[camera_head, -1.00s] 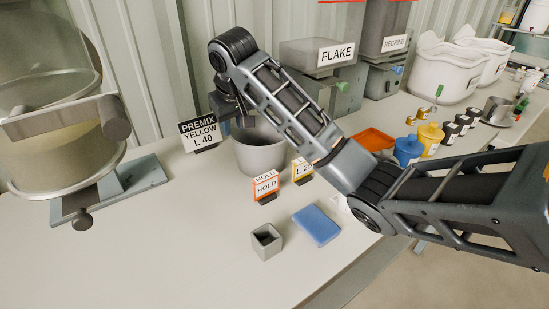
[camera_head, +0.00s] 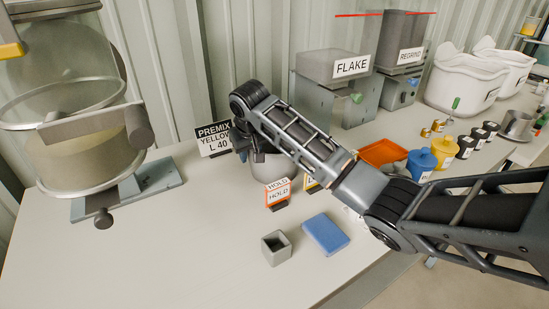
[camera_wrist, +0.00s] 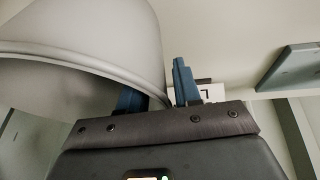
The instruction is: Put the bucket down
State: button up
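The grey bucket (camera_head: 270,171) appears to stand upright on the table, partly hidden behind my arm and the orange HOLD sign (camera_head: 277,192). My gripper (camera_head: 256,154) is at the bucket's upper left side in the head view. In the wrist view the bucket (camera_wrist: 90,35) fills the upper left, its rim curving toward my gripper (camera_wrist: 161,92). One blue finger is on the opening side of the wall, the other outside it. A small gap shows beside the outer finger. I cannot tell whether the fingers press on the wall.
The PREMIX YELLOW sign (camera_head: 213,138) is close left of my gripper. A blue block (camera_head: 325,235) and a grey open box (camera_head: 276,247) lie in front. The table's front left is clear.

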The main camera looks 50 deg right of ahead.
grip_shut()
jog(key=shift+r, duration=0.15)
dwell(0.4)
